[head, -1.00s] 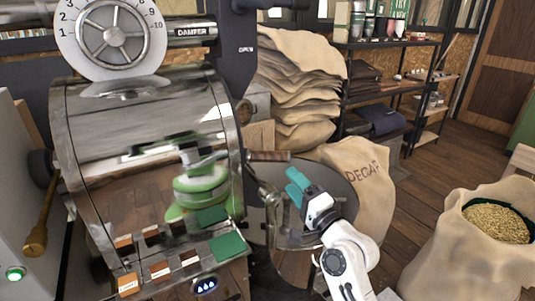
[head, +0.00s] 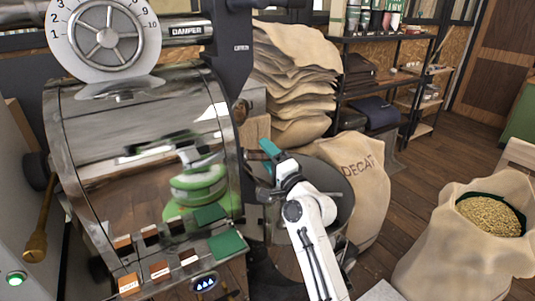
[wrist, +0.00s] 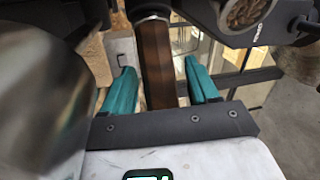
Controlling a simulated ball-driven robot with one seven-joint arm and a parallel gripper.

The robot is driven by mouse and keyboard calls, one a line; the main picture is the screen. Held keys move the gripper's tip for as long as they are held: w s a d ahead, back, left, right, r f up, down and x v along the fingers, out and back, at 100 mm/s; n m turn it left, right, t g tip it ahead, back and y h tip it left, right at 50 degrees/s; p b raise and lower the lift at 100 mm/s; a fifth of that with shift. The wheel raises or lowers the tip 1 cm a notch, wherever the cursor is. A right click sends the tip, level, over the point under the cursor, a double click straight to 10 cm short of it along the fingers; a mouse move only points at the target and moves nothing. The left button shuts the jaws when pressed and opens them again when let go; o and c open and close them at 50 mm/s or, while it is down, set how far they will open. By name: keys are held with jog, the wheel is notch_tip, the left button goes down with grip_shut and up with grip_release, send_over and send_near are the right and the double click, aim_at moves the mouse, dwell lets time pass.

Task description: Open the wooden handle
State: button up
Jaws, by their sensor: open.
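The wooden handle (wrist: 157,62) is a dark brown bar with a metal collar at its far end. In the wrist view it lies between the two teal fingers of my gripper (wrist: 160,75).
A round cooling tray (head: 338,185) lies behind my arm. A DECAF sack (head: 362,180) and stacked sacks (head: 295,80) stand beyond it. An open bean sack (head: 455,255) is at the right. Floor is clear between the sacks.

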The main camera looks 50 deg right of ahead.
grip_shut()
dwell(0.6)
